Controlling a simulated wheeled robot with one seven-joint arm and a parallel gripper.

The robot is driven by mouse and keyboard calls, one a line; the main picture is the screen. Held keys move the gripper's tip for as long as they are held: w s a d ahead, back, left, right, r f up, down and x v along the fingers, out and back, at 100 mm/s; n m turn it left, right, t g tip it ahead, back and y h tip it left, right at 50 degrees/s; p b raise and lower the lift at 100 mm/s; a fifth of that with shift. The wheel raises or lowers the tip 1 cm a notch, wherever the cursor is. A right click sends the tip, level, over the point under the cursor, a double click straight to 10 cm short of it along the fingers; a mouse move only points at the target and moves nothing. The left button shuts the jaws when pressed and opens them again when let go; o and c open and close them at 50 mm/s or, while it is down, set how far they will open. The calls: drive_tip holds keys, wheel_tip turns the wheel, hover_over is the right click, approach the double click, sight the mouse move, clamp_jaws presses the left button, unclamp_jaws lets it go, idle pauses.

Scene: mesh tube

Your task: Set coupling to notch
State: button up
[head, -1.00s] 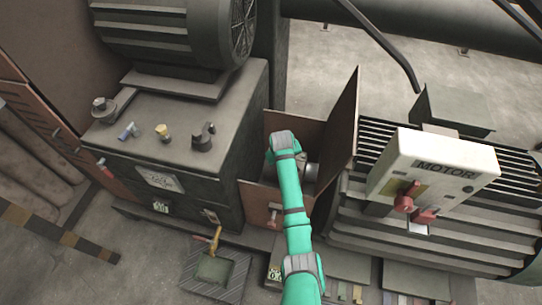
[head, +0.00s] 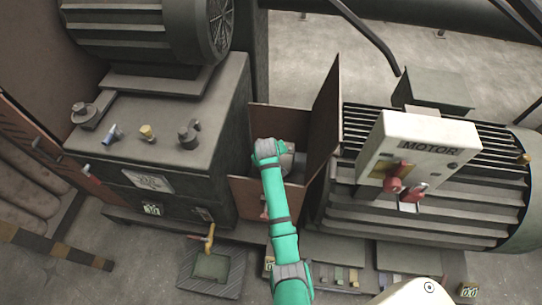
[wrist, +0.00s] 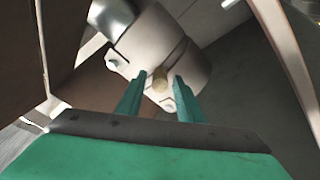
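The coupling (wrist: 150,40) is a pale, thick cylinder with a slot-like gap and a small brass pin (wrist: 160,80) on its near side. In the head view a little of the coupling (head: 289,160) shows inside the open brown guard box, beside my arm. My gripper (wrist: 158,80) has two teal fingers, open, pointing at the coupling. The brass pin appears between the fingertips, with space visible on both sides. I cannot tell whether the fingers touch the coupling. In the head view my arm reaches into the box and hides the fingers.
The brown guard box (head: 325,110) has tall walls close around my gripper. A dark gearbox (head: 215,150) with several fittings stands to its left. The ribbed motor (head: 450,215) with a white MOTOR switch box (head: 425,150) is to its right. A yellow-handled pedal (head: 211,240) is on the floor.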

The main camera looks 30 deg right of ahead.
drive_tip(key=shift+r, duration=0.1)
drive_tip(key=v, duration=1)
drive_tip(key=shift+r, duration=0.3)
drive_tip(key=shift+s+a, duration=0.1)
drive_tip(key=shift+a, duration=0.05)
